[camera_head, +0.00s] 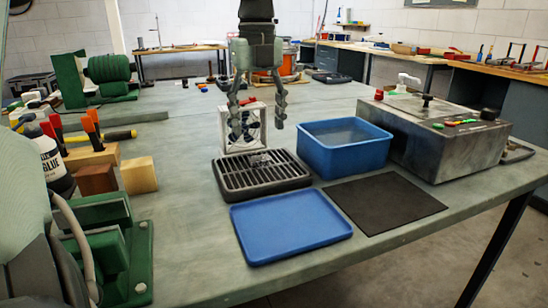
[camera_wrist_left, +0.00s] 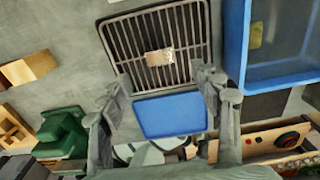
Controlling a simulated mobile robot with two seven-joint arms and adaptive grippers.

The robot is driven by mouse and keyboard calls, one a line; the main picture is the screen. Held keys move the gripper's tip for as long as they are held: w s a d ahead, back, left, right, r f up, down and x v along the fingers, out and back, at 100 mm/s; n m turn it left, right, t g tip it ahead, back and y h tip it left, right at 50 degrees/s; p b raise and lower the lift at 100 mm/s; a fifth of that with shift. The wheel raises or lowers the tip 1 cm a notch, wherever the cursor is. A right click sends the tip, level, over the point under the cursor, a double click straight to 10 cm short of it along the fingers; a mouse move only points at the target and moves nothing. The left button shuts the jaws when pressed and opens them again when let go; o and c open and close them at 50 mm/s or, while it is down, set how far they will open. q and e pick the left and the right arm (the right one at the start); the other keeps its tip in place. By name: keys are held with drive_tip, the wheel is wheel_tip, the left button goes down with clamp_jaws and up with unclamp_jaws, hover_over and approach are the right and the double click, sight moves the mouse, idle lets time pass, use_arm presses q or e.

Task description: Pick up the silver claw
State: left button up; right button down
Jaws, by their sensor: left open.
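A small silver piece, likely the silver claw (camera_head: 262,158), lies on the dark slatted rack (camera_head: 232,181) on the bench. In the left wrist view it shows as a bright, small patch (camera_wrist_left: 160,57) near the middle of the rack bars; its exact shape is too small to tell. My left gripper (camera_head: 258,117) hangs fingers down above the rack, open and empty, with its fingers clear of the piece. In the left wrist view its two fingers (camera_wrist_left: 164,80) stand wide apart on either side. My right gripper is not in view.
A blue bin (camera_head: 342,165) stands right of the rack. A flat blue tray (camera_head: 290,226) and a dark mat (camera_head: 385,205) lie in front. A small white-framed fan-like item (camera_head: 227,140) stands just behind the rack. A control box (camera_head: 432,145) is at the right.

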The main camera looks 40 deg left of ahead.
sight(259, 156)
use_arm(q)
drive_tip(key=f, duration=0.7)
drive_tip(key=shift+w+a+f+p, duration=0.1)
drive_tip(key=shift+a+p, duration=0.15)
drive_tip(key=shift+p, duration=0.05)
drive_tip(key=shift+c, duration=0.3)
drive_tip(key=c, duration=1.2)
drive_tip(key=shift+c, duration=0.2)
